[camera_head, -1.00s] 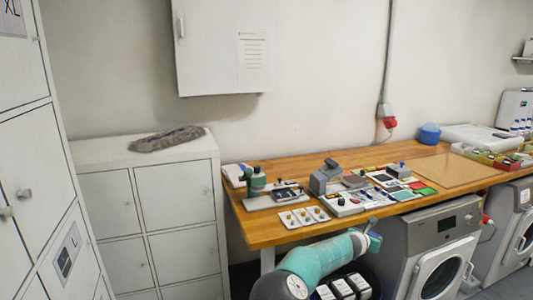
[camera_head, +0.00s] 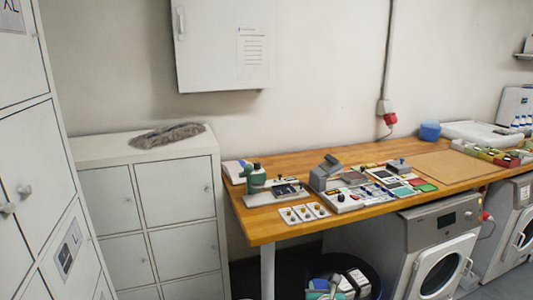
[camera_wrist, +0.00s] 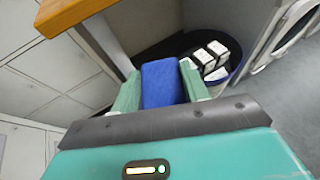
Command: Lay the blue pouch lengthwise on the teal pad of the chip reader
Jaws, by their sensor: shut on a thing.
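The blue pouch (camera_wrist: 161,85) is held upright between the two pale green fingers of my gripper (camera_wrist: 160,78) in the wrist view. My gripper is shut on it, below the wooden bench edge and near a dark round bin.
The wooden bench (camera_head: 285,235) carries a green device (camera_head: 253,179), a grey device (camera_head: 325,174), a white card (camera_head: 303,213) with small knobs and several coloured patches. A dark bin (camera_wrist: 237,62) with white boxes stands below. White lockers are at left, washing machines (camera_head: 440,245) at right.

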